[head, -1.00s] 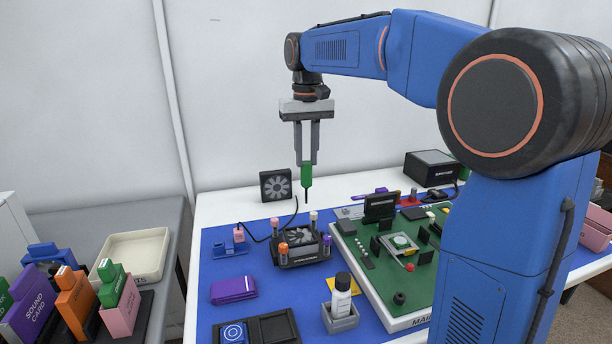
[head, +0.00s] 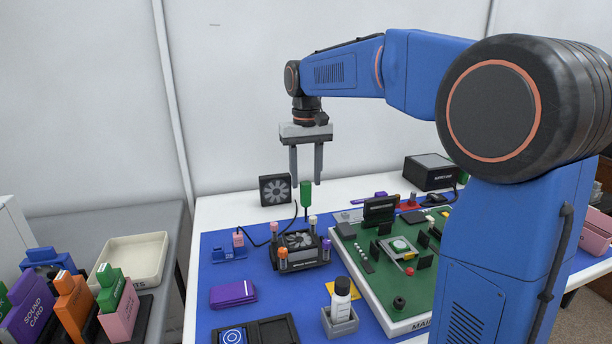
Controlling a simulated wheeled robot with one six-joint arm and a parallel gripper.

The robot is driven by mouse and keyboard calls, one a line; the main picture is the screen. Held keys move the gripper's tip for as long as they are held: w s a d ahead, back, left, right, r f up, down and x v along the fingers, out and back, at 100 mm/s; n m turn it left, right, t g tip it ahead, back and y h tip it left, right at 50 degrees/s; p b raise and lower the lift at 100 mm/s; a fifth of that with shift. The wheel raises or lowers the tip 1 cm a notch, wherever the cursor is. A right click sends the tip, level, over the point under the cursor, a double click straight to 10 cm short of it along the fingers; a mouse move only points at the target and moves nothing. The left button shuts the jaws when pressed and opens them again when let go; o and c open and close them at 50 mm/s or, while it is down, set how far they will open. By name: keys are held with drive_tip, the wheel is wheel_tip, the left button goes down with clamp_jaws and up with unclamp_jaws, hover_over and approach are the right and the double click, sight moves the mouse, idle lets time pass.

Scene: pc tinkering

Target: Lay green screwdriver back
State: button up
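I cannot tell whether the screwdriver's tip rests on anything.
A black fan (head: 275,189) stands behind left. A green mainboard (head: 383,290) lies to the right, and a purple wallet-like case (head: 233,292) lies front left.

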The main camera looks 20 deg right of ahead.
drive_tip(key=shift+r, duration=0.1)
wheel_tip(320, 180, up, 12)
idle(0.7)
drive_tip(key=shift+s, duration=0.1)
idle(0.3)
